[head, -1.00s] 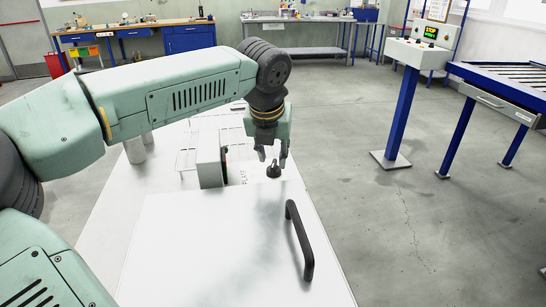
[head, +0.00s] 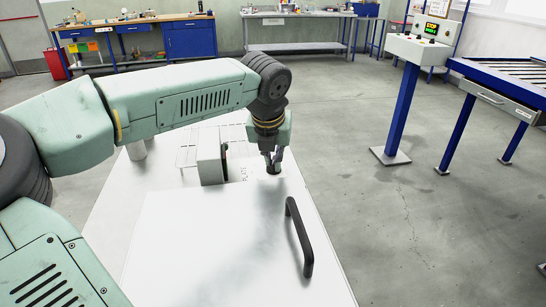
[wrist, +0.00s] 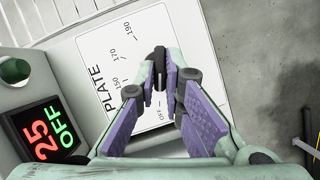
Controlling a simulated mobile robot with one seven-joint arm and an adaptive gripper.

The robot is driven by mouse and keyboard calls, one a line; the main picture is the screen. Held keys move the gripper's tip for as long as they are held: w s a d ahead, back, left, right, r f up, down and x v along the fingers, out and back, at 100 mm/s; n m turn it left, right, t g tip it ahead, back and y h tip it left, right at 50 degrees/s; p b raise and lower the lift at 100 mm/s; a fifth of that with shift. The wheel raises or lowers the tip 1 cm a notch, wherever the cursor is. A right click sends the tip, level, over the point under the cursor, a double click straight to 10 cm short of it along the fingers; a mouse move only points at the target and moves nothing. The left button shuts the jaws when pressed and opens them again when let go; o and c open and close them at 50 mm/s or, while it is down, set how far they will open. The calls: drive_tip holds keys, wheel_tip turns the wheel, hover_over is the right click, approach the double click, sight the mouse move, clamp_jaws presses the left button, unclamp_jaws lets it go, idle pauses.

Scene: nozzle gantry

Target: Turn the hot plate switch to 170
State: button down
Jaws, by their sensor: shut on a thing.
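The hot plate switch is a small black knob (wrist: 158,62) on a white label panel (wrist: 117,55). The fingers hide part of the dial, and I cannot tell which mark the knob points to. In the head view my gripper (head: 272,164) points down at the knob (head: 273,171), which is mostly hidden by the fingers.
A display (wrist: 45,130) beside the panel reads 25 in red and OFF in green; a green button (wrist: 14,70) is near it. In the head view, a grey box (head: 209,160) stands left of my gripper. A black handle (head: 300,236) rises from the white surface (head: 200,250) in front.

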drive_tip(key=shift+m, duration=0.4)
drive_tip(key=m+h, duration=0.1)
drive_tip(key=m, duration=0.1)
drive_tip(key=m+h, duration=0.1)
drive_tip(key=shift+w+a+m+g+b, duration=0.1)
drive_tip(key=shift+a+m+g+b, duration=0.05)
drive_tip(key=shift+m+g+b, duration=0.2)
drive_tip(key=m, duration=0.2)
drive_tip(key=m+g+h+p, duration=0.1)
drive_tip(key=m, duration=0.2)
drive_tip(key=shift+w+a+r+m, duration=0.1)
drive_tip(key=shift+w+a+m, duration=0.05)
drive_tip(key=shift+m, duration=0.2)
drive_tip(key=m, duration=0.1)
drive_tip(key=m+g+p, duration=0.1)
drive_tip(key=m, duration=0.1)
drive_tip(key=m+g+h+p, duration=0.1)
drive_tip(key=m, duration=0.1)
drive_tip(key=shift+w+g, duration=0.25)
drive_tip(key=m+g+p, duration=0.1)
drive_tip(key=m, duration=0.1)
drive_tip(key=m+g+p, duration=0.1)
drive_tip(key=m, duration=0.2)
drive_tip(key=shift+w, duration=0.2)
drive_tip(key=shift+m+y, duration=0.3)
drive_tip(key=shift+m, duration=0.1)
drive_tip(key=c, duration=1.7)
unclamp_jaws()
